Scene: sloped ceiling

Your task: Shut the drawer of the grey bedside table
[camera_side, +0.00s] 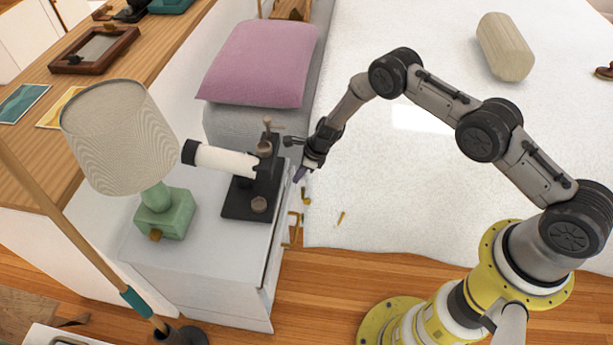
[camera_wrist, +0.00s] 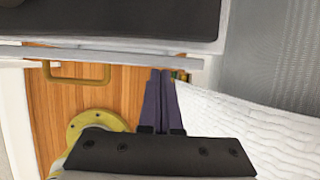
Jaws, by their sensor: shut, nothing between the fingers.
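The grey bedside table (camera_side: 193,283) stands left of centre in the side view. The front panel of its drawer (camera_side: 274,252) is seen nearly edge-on at the table's right side, a little proud of the top. Brass handles (camera_side: 294,228) stick out from that side. In the wrist view, the drawer front (camera_wrist: 120,57) is a thin pale strip below the tabletop edge, with a brass handle (camera_wrist: 76,80) on its left part. My gripper (camera_side: 298,176) is shut and empty at the far end of the drawer front. Its dark purple fingertips (camera_wrist: 161,73) appear close to the strip; contact is unclear.
A green lamp (camera_side: 163,212) and a black microscope-like device (camera_side: 253,196) stand on the table. Wooden floor (camera_side: 325,290) is clear in front of the drawer.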

